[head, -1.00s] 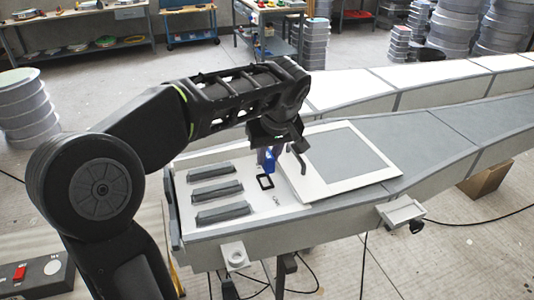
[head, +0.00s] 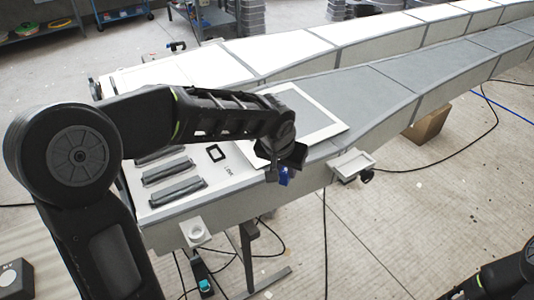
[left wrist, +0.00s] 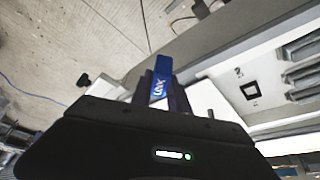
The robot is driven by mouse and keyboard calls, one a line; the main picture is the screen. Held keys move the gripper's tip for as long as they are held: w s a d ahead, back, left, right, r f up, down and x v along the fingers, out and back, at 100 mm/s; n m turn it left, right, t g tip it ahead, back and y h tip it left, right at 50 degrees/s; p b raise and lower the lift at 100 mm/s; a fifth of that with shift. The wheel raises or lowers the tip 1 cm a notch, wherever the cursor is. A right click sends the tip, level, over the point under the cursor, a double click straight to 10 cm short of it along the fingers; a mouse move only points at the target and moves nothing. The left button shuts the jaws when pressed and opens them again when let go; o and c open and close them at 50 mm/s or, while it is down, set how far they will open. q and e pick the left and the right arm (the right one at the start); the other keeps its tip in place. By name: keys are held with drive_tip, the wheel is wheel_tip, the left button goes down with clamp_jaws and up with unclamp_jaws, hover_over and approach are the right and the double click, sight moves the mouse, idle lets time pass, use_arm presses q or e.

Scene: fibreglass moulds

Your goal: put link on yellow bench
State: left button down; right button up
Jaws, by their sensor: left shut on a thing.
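My left gripper (head: 284,174) is shut on a small blue piece (head: 284,178), and I cannot tell for sure that it is the link. In the left wrist view the blue piece (left wrist: 161,78) stands out between the two dark fingers of the left gripper (left wrist: 161,95) and bears white lettering. The gripper is above the near edge of the white and grey mould, by the white-framed panel. The fingers mostly hide the piece in the head view. No yellow bench is in view. Only dark links of my right arm show at the lower right, without its gripper.
Grey bars (head: 173,172), a black square frame (head: 216,153) and a tiny metal part (head: 228,170) lie on the mould's white end (head: 155,209). A white bracket (head: 352,164) juts from its near side. A cardboard box (head: 427,122) and cables lie on the floor.

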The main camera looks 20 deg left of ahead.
wheel_tip(320, 180, down, 9)
drive_tip(key=b, duration=0.8)
drive_tip(key=shift+w+a, duration=0.2)
drive_tip(key=shift+w, duration=0.2)
drive_tip(key=shift+c, duration=0.3)
